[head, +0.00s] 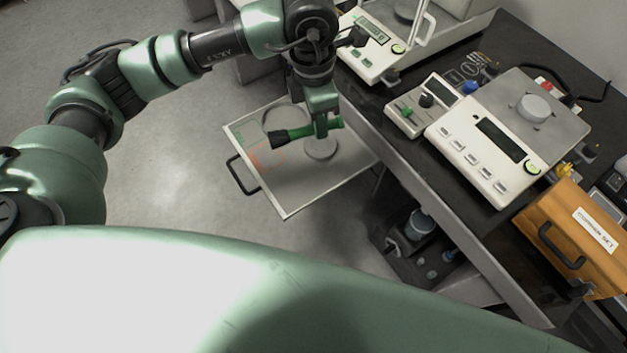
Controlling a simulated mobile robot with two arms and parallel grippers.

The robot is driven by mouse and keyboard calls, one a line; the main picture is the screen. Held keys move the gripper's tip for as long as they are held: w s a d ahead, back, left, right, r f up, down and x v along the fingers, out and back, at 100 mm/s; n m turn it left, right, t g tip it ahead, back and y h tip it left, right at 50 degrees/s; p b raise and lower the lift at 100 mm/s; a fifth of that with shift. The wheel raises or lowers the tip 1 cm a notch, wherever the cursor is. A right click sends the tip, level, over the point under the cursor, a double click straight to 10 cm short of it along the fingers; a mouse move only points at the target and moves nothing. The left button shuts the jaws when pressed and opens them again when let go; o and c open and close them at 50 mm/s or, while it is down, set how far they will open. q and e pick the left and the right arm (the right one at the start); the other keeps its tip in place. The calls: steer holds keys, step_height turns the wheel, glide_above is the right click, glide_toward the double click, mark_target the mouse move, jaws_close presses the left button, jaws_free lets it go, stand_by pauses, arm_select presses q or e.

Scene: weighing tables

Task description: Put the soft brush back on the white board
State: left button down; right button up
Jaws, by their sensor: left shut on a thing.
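My left gripper (321,126) is shut on the soft brush (296,133), which has a green handle and a dark bristle head pointing left. The brush is held level above the white board (290,193). The board is a pale, thin-rimmed panel with a black handle on its left side, jutting out below the dark tabletop. Printed marks, a ring outline and a round grey disc show on it. Whether the brush touches the board cannot be told. My right gripper is not in view.
The dark weighing table (405,160) carries a balance (490,155), a small control box (423,105) and another balance (375,50) at the back. An orange case (570,235) stands at the right. Open floor lies left of the board.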

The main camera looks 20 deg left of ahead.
arm_select(q)
steer(key=n, duration=0.1)
steer(key=w+n, duration=0.1)
steer(key=shift+d+f+n, duration=0.1)
steer(key=shift+d+n, duration=0.3)
steer(key=shift+w+f+n, duration=0.1)
steer(key=shift+f+n, duration=0.05)
steer(key=shift+n, duration=0.15)
steer(key=p, duration=0.2)
glide_above(322, 177)
step_height(322, 177, down, 15)
steer(key=shift+r, duration=0.2)
step_height(322, 177, down, 5)
steer(key=shift+f, duration=0.1)
steer(key=shift+f, duration=0.15)
steer(key=c, duration=1.3)
jaws_free()
